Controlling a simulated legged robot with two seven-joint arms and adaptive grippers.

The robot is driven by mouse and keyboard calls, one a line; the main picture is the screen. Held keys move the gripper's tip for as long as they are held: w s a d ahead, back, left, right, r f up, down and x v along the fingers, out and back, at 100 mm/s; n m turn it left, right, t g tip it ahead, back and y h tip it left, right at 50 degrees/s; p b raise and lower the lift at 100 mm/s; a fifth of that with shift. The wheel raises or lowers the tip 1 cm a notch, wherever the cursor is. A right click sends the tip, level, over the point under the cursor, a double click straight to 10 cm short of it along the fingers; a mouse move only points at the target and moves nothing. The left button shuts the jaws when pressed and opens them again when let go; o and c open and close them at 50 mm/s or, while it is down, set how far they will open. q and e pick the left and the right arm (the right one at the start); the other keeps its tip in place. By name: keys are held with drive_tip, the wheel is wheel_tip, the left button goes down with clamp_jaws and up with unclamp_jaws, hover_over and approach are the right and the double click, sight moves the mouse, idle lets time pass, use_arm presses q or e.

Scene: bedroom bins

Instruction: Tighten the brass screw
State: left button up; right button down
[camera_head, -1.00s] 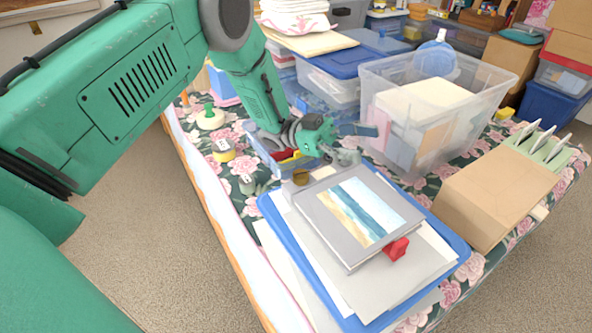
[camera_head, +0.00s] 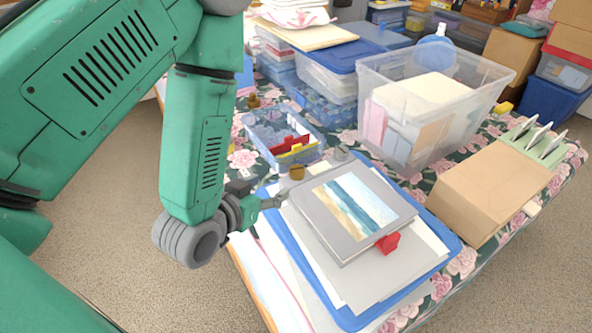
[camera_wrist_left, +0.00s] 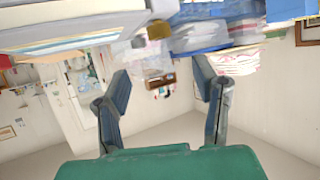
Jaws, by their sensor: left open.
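A small brass-coloured round piece (camera_head: 297,172), which looks like the brass screw, stands at the upper left corner of the grey picture book (camera_head: 340,240). A brass-coloured piece (camera_wrist_left: 158,30) also shows at the top of the left wrist view, beside the stack's edge. My left gripper (camera_head: 276,199) is left of the book in the head view, a little below and left of the brass piece and apart from it. In the left wrist view its two fingers (camera_wrist_left: 163,85) are spread with nothing between them. My right gripper is out of view.
The book lies on papers on a blue tray (camera_head: 455,250). A clear blue bin (camera_head: 255,140) with red and yellow pieces stands behind. A large clear bin (camera_head: 480,85) and a cardboard box (camera_head: 485,195) stand to the right. A red piece (camera_head: 388,243) touches the book.

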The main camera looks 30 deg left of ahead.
sight(295, 171)
use_arm(q)
drive_tip(key=b+x, duration=0.3)
drive_tip(key=shift+s+f, duration=0.1)
drive_tip(key=shift+f, duration=0.05)
drive_tip(key=b+x, duration=0.1)
drive_tip(key=x, duration=0.4)
drive_tip(key=b+x, duration=0.1)
drive_tip(key=x, duration=0.4)
drive_tip(key=shift+w, duration=0.3)
